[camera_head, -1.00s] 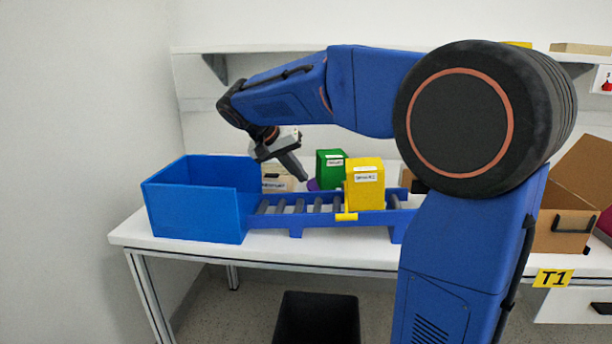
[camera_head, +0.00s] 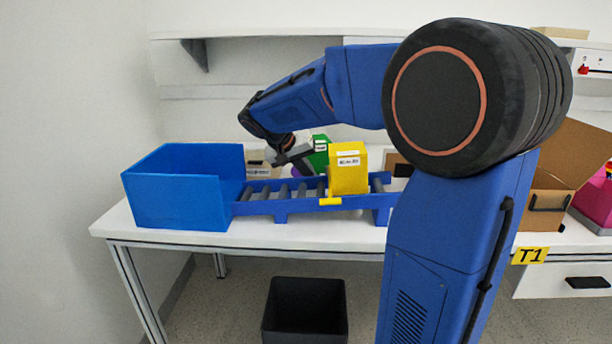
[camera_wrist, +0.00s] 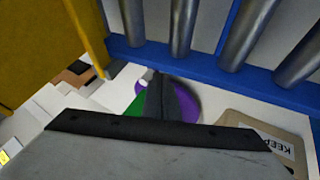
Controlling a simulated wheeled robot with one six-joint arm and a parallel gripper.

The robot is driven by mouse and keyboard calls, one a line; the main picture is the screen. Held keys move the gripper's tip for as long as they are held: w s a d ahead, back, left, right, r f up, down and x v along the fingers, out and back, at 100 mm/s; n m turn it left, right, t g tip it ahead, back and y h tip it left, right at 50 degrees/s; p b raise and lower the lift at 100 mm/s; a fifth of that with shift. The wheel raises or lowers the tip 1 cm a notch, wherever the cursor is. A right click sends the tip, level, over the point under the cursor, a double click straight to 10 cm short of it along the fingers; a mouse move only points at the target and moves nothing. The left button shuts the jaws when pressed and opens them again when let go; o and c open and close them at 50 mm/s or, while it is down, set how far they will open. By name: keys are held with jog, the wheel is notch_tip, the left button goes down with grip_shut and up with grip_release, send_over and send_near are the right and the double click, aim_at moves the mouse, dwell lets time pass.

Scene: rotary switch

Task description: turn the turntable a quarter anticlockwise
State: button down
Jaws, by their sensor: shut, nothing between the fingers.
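The turntable is a purple disc (camera_wrist: 190,112) in the wrist view, behind the roller conveyor and partly covered by my fingers. My gripper (camera_head: 307,168) is shut and empty, pointing down beside the green box. In the wrist view its closed fingers (camera_wrist: 163,90) overlap the disc; I cannot tell whether they touch the box or disc.
A yellow box (camera_head: 348,175) stands on the blue roller conveyor (camera_head: 283,211), close to my gripper. A blue bin (camera_head: 175,203) is at the conveyor's left end. A cardboard box labelled KEEP (camera_wrist: 265,140) lies near the disc. An open carton (camera_head: 540,207) stands at right.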

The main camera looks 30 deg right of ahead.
jog(key=shift+s+d, duration=0.4)
jog(key=shift+d, duration=0.25)
jog(key=shift+s+d, duration=0.35)
jog(key=shift+d, duration=0.25)
